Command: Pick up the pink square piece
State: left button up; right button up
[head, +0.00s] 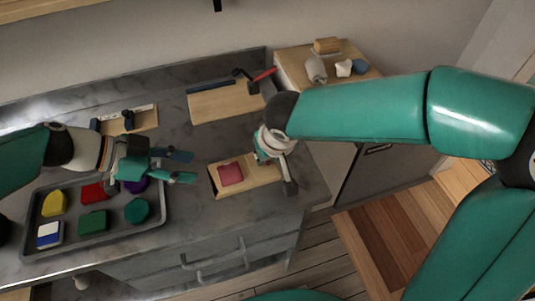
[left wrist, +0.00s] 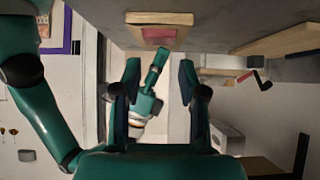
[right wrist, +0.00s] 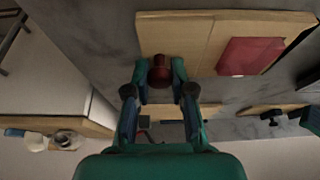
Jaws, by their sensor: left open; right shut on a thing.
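The pink square piece (head: 230,174) lies flat on a light wooden board (head: 262,180) near the counter's front edge. It also shows in the right wrist view (right wrist: 250,56) and at the top of the left wrist view (left wrist: 158,34). My left gripper (head: 182,167) is open and empty above the tray's right side, left of the pink piece. My right gripper (right wrist: 158,72) is at the other end of the board, beside the pink piece and apart from it. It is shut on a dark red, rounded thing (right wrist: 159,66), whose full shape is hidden.
A grey tray (head: 75,251) at the left holds several coloured pieces, including a yellow (head: 54,204) and a green one (head: 93,222). Another board (head: 225,104) lies at the back with a red-handled tool (head: 263,75). A side cabinet at the back right bears small objects.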

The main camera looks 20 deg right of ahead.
dwell(0.4)
pick_arm(q)
jog(key=o, duration=0.5)
jog(key=shift+s, duration=0.1)
jog(key=shift+o, duration=1.3)
jog(key=m, duration=0.1)
jog(key=s+a+m+g+y, duration=0.1)
jog(key=m, duration=0.1)
jog(key=shift+s+a+r, duration=0.1)
jog(key=shift+a, duration=0.1)
jog(key=m, duration=0.1)
jog(key=a+m+y, duration=0.1)
jog(key=m, duration=0.1)
jog(key=a+m+g+y, duration=0.1)
jog(key=shift+w+a+r+m, duration=0.2)
jog(key=shift+w+a+m, duration=0.05)
jog(key=shift+w+m, duration=0.05)
jog(key=w+d+r+m+t+y, duration=0.2)
jog(key=w+d+r+m+y, duration=0.2)
jog(key=d+r+m+y, duration=0.35)
jog(key=m, duration=0.3)
send_over(229, 170)
jog(key=shift+n, duration=0.25)
notch_tip(229, 170, down, 6)
jog(key=shift+f, duration=3.65)
